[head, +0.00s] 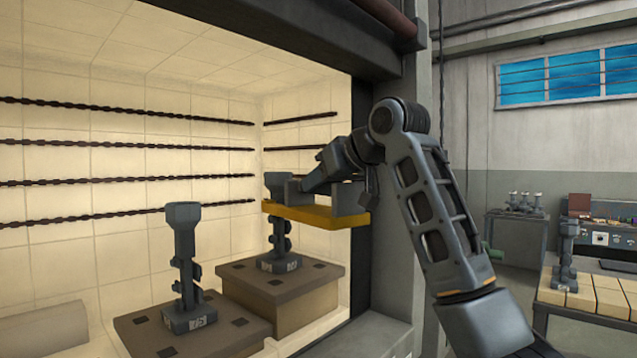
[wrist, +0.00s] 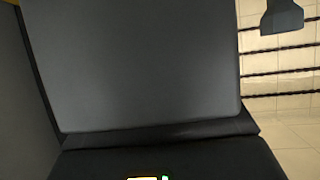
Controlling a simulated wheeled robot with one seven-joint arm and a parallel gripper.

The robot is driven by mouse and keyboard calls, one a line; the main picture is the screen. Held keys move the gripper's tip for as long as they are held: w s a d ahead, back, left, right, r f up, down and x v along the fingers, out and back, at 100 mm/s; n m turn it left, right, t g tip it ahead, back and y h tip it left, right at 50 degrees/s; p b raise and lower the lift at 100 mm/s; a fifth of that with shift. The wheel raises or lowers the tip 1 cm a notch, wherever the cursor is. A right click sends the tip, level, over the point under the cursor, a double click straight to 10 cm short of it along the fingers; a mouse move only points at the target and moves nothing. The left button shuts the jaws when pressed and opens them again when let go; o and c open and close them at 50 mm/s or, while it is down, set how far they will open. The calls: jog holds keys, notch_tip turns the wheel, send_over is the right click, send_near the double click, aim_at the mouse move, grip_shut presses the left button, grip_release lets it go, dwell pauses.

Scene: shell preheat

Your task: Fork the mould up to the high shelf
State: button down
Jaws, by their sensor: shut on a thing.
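My gripper (head: 322,182) reaches through the furnace opening, shut on the yellow fork (head: 318,217). The fork is level and crosses the upper stem of a grey mould (head: 279,240). I cannot tell whether its tines straddle the stem or only pass in front. That mould stands upright, its labelled base on the higher shelf block (head: 305,272). A second grey mould (head: 186,280), marked 15, stands upright on the lower, nearer block (head: 140,335). In the wrist view, a large grey surface hides most of the scene; a flared grey mould top (wrist: 283,17) shows at upper right.
Dark twisted heating rods (head: 100,183) line the pale furnace walls. The opening's dark right post (head: 385,240) stands close beside my arm. Outside at right, another mould (head: 567,250) stands on a brick-topped table (head: 590,298). A control console (head: 605,235) is behind it.

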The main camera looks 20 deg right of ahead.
aim_at(352, 187)
jog(key=shift+s, duration=0.15)
jog(key=shift+s+d, duration=0.2)
jog(key=shift+s, duration=0.55)
jog(key=shift+s+d, duration=0.2)
jog(key=shift+s, duration=0.6)
jog(key=shift+s+d, duration=0.2)
jog(key=shift+s, duration=0.55)
jog(key=shift+s+d+p, duration=0.1)
jog(key=shift+s+d, duration=0.1)
jog(key=shift+s, duration=0.6)
jog(key=shift+s+d+p, duration=0.1)
jog(key=shift+s+d, duration=0.1)
jog(key=shift+s, duration=0.6)
jog(key=shift+s+d+p, duration=0.1)
jog(key=shift+s+d, duration=0.1)
jog(key=shift+s, duration=0.6)
jog(key=shift+s+d+p, duration=0.15)
jog(key=shift+s+d, duration=0.05)
jog(key=shift+s, duration=0.6)
jog(key=shift+s+d+p, duration=0.2)
jog(key=shift+s, duration=0.65)
jog(key=shift+s+d+p, duration=0.15)
jog(key=shift+s+d, duration=0.05)
jog(key=shift+s, duration=0.6)
